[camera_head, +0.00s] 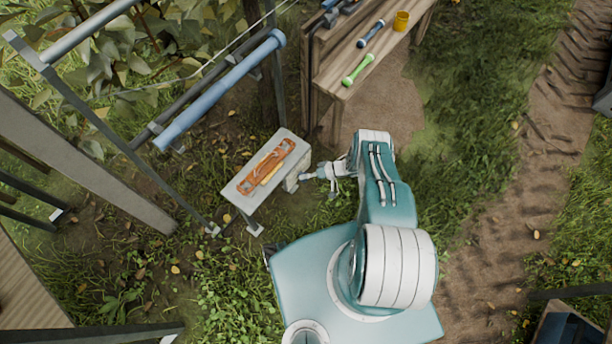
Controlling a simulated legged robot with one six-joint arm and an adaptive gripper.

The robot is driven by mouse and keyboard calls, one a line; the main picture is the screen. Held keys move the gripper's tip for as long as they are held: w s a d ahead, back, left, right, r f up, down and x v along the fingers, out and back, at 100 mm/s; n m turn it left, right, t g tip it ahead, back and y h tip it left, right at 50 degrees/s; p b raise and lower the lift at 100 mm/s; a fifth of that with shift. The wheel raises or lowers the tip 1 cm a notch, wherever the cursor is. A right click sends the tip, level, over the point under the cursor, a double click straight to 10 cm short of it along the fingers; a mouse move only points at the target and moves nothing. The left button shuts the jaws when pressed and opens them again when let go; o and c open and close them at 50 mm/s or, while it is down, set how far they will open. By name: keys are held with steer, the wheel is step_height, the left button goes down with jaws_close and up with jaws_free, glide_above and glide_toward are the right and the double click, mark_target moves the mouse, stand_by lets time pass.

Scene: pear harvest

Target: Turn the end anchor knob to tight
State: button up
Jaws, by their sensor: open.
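My gripper (328,177) is at the end of my teal and white arm, just right of a pale block (292,182) at the right end of a small grey stand (238,192). Its fingers are spread and point left toward the block. It looks empty, but the fingers are small, and I cannot tell whether they touch anything. I cannot make out the end anchor knob for certain. A small grey piece between the block and my fingers may be it, and its setting cannot be read.
An orange tool (262,171) lies on the stand. Behind is a wooden bench (398,50) with a green-handled tool (358,69), a blue-handled tool (371,33) and a yellow cup (401,21). A blue tube (222,90) and posts stand at left.

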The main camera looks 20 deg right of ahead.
steer(key=v, duration=1.2)
steer(key=shift+a, duration=0.1)
steer(key=s+a+f+n+t+h, duration=0.1)
steer(key=s+a+n+t+h, duration=0.45)
steer(key=n+t, duration=0.3)
steer(key=x, duration=1)
steer(key=shift+a+f, duration=0.25)
